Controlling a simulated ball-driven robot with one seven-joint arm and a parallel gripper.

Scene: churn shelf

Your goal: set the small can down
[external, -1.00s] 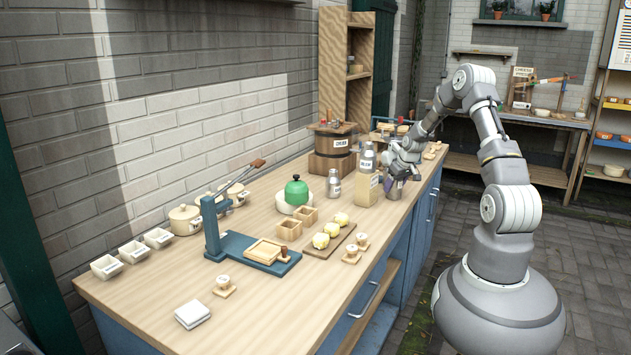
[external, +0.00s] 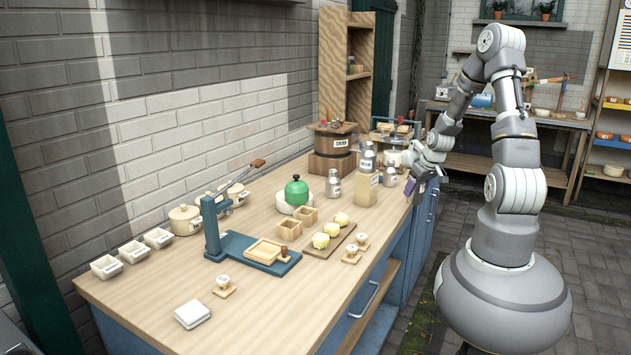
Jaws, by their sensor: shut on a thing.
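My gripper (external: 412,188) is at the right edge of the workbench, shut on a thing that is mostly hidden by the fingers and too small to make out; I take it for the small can. A grey metal can (external: 390,177) stands on the bench just left of my gripper, apart from it. Another grey can (external: 333,184) with a label stands further left, and a third (external: 367,158) is on or just behind a tan wooden block (external: 366,190).
The workbench (external: 250,330) has free room at its front and along its right side. A wooden churn (external: 332,145) stands at the back. A board with yellow balls (external: 334,240), a blue press (external: 240,250) and a green-topped jar (external: 296,190) are nearer.

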